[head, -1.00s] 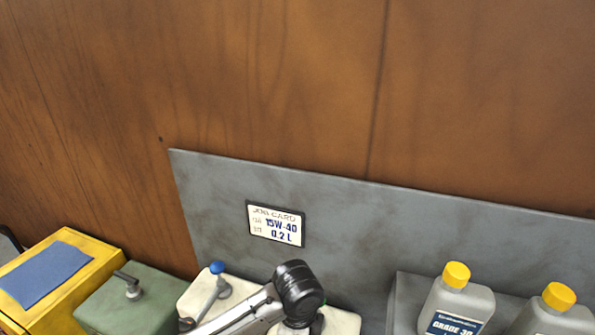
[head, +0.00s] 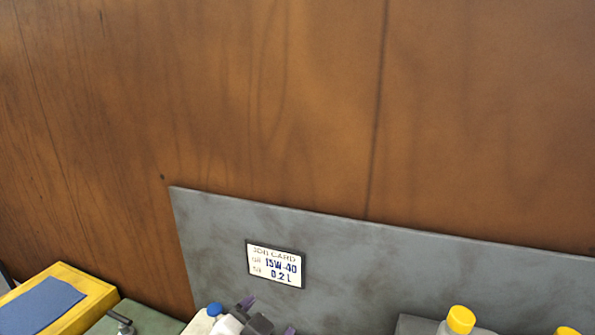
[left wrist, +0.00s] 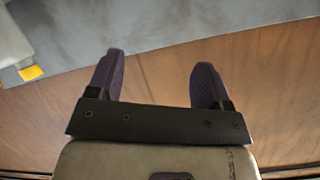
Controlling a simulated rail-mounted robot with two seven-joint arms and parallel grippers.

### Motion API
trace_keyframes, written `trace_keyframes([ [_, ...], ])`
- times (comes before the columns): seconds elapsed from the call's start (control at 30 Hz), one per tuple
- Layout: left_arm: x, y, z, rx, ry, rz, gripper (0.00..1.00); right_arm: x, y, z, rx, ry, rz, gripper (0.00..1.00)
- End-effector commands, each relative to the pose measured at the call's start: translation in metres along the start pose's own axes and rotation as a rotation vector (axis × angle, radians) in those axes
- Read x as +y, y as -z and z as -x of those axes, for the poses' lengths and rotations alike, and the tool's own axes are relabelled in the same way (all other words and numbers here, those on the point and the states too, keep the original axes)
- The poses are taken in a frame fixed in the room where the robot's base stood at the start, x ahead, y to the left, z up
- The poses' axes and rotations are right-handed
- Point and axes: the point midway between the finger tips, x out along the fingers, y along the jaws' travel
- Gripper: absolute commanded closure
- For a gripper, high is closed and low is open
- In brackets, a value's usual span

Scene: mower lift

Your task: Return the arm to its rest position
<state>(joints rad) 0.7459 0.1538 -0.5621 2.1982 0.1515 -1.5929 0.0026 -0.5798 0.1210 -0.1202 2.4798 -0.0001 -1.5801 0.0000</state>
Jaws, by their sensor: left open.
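My left gripper (head: 267,316) is at the bottom edge of the head view, in front of the grey panel and below the job card. Its purple-grey fingertips point upward. The left wrist view shows the same gripper (left wrist: 159,60) with its two fingers wide apart and nothing between them. The rest of the left arm is mostly cut off by the lower edge. My right gripper is in neither view.
A grey panel (head: 365,265) with a job card (head: 275,264) reading 15W-40, 0.2 L stands before a brown wall (head: 280,110). A yellow box (head: 92,288) with a blue pad (head: 42,303) is at left. A yellow-capped bottle (head: 461,320) is at right.

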Motion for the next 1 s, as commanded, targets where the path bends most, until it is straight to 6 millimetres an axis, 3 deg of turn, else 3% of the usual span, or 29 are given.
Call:
trace_keyframes([
  [0.2,-0.018,-0.091,0.031,-0.077,0.089,0.210,0.27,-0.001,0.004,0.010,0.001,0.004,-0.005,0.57],
  [0.37,-0.012,-0.167,0.055,-0.206,0.119,0.324,0.27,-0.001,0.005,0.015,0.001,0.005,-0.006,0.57],
  [0.57,0.019,-0.263,0.091,-0.421,0.099,0.429,0.27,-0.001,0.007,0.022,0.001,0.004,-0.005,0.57],
  [0.7,0.052,-0.325,0.120,-0.593,0.065,0.475,0.27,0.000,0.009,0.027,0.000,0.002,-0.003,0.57],
  [0.8,0.079,-0.357,0.143,-0.697,0.029,0.494,0.27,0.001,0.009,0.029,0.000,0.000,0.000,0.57],
  [1.0,0.119,-0.396,0.181,-0.838,-0.035,0.512,0.27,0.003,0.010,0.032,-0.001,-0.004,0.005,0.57],
])
